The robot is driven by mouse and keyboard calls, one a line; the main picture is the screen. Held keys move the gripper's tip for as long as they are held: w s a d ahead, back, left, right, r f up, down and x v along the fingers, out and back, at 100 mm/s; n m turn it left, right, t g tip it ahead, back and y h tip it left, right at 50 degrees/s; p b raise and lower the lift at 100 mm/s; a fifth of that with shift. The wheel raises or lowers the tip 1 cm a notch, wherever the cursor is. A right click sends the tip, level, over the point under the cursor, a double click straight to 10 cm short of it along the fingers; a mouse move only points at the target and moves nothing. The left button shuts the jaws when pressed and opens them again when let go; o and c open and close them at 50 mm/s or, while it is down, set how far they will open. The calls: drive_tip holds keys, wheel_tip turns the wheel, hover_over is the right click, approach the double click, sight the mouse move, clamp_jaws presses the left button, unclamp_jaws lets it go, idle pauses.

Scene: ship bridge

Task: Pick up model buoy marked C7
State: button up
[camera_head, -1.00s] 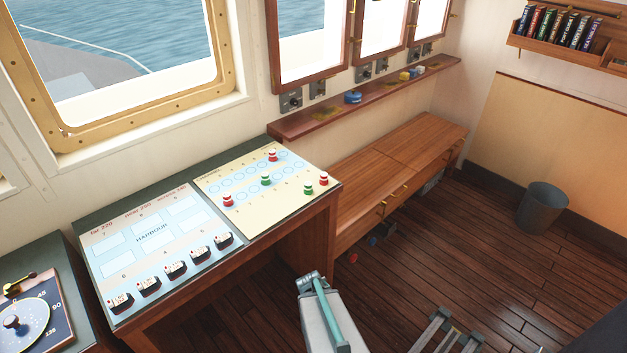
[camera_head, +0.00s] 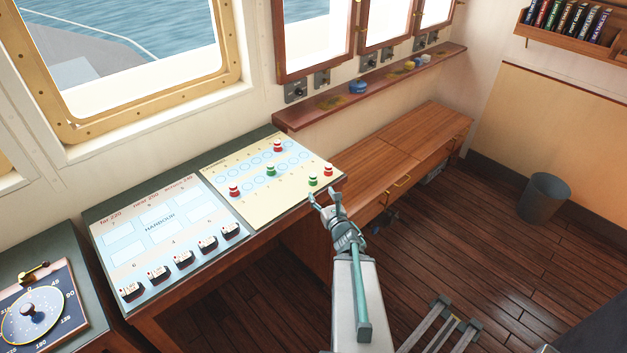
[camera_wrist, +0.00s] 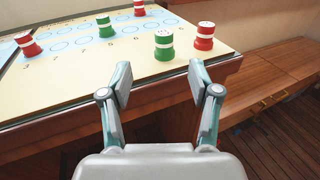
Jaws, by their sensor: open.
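Several red or green model buoys with white bands stand upright on the cream chart board (camera_head: 249,205). Their C7 marking cannot be read. In the wrist view, a green buoy (camera_wrist: 164,45) stands near the board's front edge, with a red buoy (camera_wrist: 205,36) just right of it. Another green buoy (camera_wrist: 105,27), a red one (camera_wrist: 139,8) and a red one at left (camera_wrist: 29,45) stand further off. My gripper (camera_head: 325,197) is open and empty, just off the board's right front corner. In the wrist view its fingers (camera_wrist: 160,84) are spread, short of the nearest green buoy.
The harbour chart (camera_head: 165,240) with several small model ships lies left of the buoy board. A wooden bench (camera_head: 400,150) stands right of the console. A narrow shelf (camera_head: 320,109) runs under the windows. A grey bin (camera_head: 543,198) stands on the floor, which is otherwise mostly open at right.

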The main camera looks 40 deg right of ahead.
sight(315, 179)
drive_tip(key=b+x, duration=0.1)
drive_tip(key=b, duration=0.1)
drive_tip(key=b+x, duration=0.1)
drive_tip(key=b, duration=0.2)
drive_tip(key=b+x, duration=0.1)
drive_tip(key=b, duration=0.2)
drive_tip(key=shift+w+d+f, duration=0.1)
drive_tip(key=shift+w+f, duration=0.05)
drive_tip(key=shift+f, duration=0.1)
drive_tip(key=shift+b+x, duration=0.55)
drive_tip(key=shift+x, duration=0.5)
drive_tip(key=shift+w+d+r+p, duration=0.25)
drive_tip(key=shift+w+r+p, duration=0.05)
drive_tip(key=shift+w, duration=0.05)
drive_tip(key=p+x, duration=0.2)
drive_tip(key=x, duration=0.1)
drive_tip(key=shift+w+d, duration=0.1)
drive_tip(key=shift+d, duration=0.25)
drive_tip(key=shift+w+d+f, duration=0.1)
drive_tip(key=shift+w+f, duration=0.05)
drive_tip(key=shift+w, duration=0.4)
drive_tip(key=shift+c, duration=0.2)
drive_tip(key=c, duration=0.9)
